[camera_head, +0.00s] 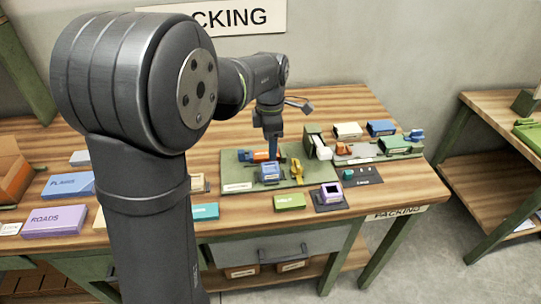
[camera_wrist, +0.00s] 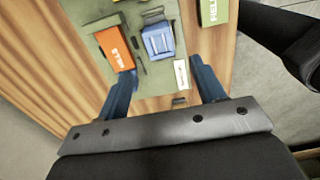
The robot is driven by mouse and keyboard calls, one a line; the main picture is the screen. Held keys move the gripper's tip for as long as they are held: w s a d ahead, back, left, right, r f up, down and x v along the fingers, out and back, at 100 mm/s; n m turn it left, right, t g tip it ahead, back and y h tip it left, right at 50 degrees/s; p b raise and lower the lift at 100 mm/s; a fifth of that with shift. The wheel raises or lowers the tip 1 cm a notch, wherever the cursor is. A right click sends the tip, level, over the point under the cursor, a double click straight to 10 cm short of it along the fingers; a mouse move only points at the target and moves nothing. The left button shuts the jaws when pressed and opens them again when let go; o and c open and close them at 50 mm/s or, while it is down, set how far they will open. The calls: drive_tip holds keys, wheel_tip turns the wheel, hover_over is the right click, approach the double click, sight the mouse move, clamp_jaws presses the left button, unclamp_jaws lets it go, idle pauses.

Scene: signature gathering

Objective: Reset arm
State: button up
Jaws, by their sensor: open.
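My gripper (camera_wrist: 164,84) is open in the wrist view, with its two blue fingers apart and nothing held between them. In the head view my gripper (camera_head: 272,148) points down over the back of a green mat (camera_head: 236,172) on the wooden table. An orange box (camera_head: 260,155) lies on the mat close to the fingers and shows in the wrist view beside the left finger (camera_wrist: 115,47). A blue item (camera_head: 268,173) sits in front of it, and in the wrist view it lies beyond the finger gap (camera_wrist: 158,40).
A yellow object (camera_head: 297,172) stands at the mat's right. A green box (camera_head: 289,201) and a dark device with a purple-edged screen (camera_head: 332,193) sit near the front edge. Blue (camera_head: 68,185) and purple (camera_head: 55,219) boxes lie left. Several small items crowd the back right.

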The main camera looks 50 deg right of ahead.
sight(270, 167)
drive_tip(key=shift+r, duration=0.85)
drive_tip(key=shift+f, duration=0.15)
wheel_tip(270, 167, down, 13)
drive_tip(key=shift+a+r, duration=0.1)
drive_tip(key=shift+a, duration=0.05)
drive_tip(key=shift+d, duration=0.2)
drive_tip(key=shift+a+r, duration=0.1)
drive_tip(key=shift+r, duration=0.3)
